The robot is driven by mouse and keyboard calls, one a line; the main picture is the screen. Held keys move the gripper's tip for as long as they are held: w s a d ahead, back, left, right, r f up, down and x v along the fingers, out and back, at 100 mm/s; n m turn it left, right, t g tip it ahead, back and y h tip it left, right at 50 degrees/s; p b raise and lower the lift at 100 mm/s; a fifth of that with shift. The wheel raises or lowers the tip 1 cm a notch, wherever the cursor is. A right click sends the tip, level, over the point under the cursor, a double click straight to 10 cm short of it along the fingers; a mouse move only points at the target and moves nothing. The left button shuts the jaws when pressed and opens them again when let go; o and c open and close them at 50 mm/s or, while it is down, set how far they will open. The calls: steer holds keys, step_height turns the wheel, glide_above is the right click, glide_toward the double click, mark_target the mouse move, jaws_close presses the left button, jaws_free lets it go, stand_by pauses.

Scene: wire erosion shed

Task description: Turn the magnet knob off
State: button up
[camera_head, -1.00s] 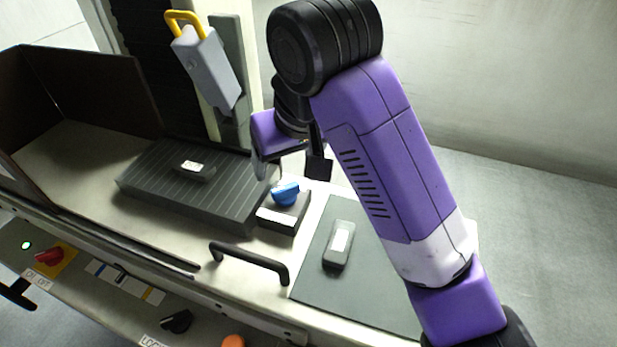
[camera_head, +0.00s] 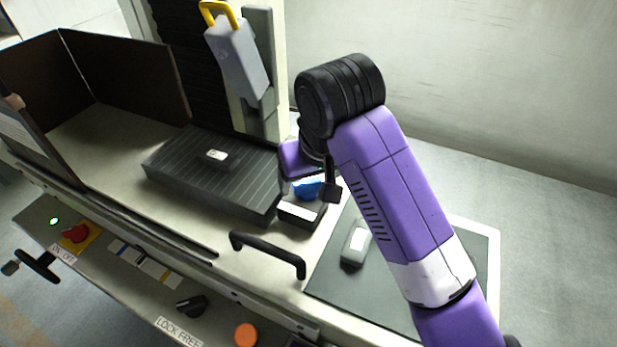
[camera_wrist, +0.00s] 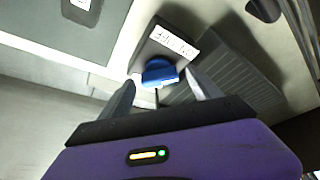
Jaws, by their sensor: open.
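The blue magnet knob (camera_head: 307,188) sits on a dark block with a white label (camera_head: 298,211), at the right end of the ribbed dark magnet plate (camera_head: 215,180). My gripper (camera_head: 312,178) is just above the knob in the head view and partly hides it. In the wrist view the blue knob (camera_wrist: 159,73) lies just past and between the two open fingertips of my gripper (camera_wrist: 165,88). I cannot tell whether either finger touches it. The label (camera_wrist: 174,43) is too small to read surely.
A small grey block (camera_head: 217,155) lies on the plate and another (camera_head: 355,243) on the dark mat (camera_head: 400,275). A black handle (camera_head: 267,253) stands in front of the knob block. A grey unit with a yellow handle (camera_head: 237,55) hangs behind. Dark guard panels (camera_head: 125,75) stand left.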

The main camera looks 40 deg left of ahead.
steer(key=shift+c, duration=0.4)
steer(key=c, duration=1.3)
